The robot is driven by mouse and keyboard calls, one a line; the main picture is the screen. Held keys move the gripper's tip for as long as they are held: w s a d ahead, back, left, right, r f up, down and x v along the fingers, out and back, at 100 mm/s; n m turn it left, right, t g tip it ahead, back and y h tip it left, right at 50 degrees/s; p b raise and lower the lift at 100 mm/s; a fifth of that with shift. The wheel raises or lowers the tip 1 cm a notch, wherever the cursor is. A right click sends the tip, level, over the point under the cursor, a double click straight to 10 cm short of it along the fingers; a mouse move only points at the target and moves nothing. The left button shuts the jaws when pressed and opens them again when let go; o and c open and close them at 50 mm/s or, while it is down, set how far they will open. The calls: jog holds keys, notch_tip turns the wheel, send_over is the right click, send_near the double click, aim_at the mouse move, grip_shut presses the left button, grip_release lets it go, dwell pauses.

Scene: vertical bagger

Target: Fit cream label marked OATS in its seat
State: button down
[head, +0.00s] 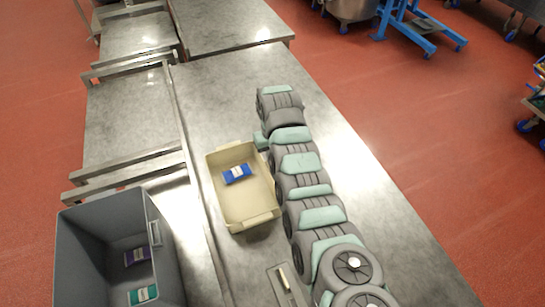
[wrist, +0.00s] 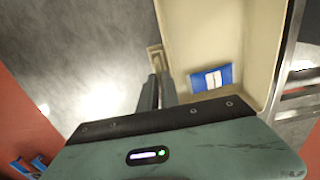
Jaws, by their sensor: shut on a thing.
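My gripper (wrist: 157,90) is shut, its two dark fingers close together beside the long wall of the beige tray. At their tips in the wrist view is a small cream piece (wrist: 154,56), which I take for the cream label; its lettering cannot be read. In the head view my arm covers the fingers and the held label. A small grey plate (head: 278,289) with a pale strip lies on the steel table at the bottom of the head view. It may be the seat; I cannot tell for sure.
The beige tray (head: 222,160) holds a blue label (head: 237,174), also in the wrist view (wrist: 211,78). A grey bin (head: 75,240) at lower left holds a purple label (head: 137,257) and a teal label (head: 143,294). The steel table (head: 225,85) is bare beyond the tray.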

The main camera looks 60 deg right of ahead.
jog(key=shift+f, duration=0.65)
dwell(0.8)
jog(key=c, duration=1.5)
grip_release()
jog(key=shift+o, duration=0.3)
jog(key=o, duration=0.3)
jog(key=shift+o, duration=0.2)
jog(key=shift+r, duration=0.1)
jog(key=shift+r+p, duration=0.85)
jog(key=shift+r, duration=2.55)
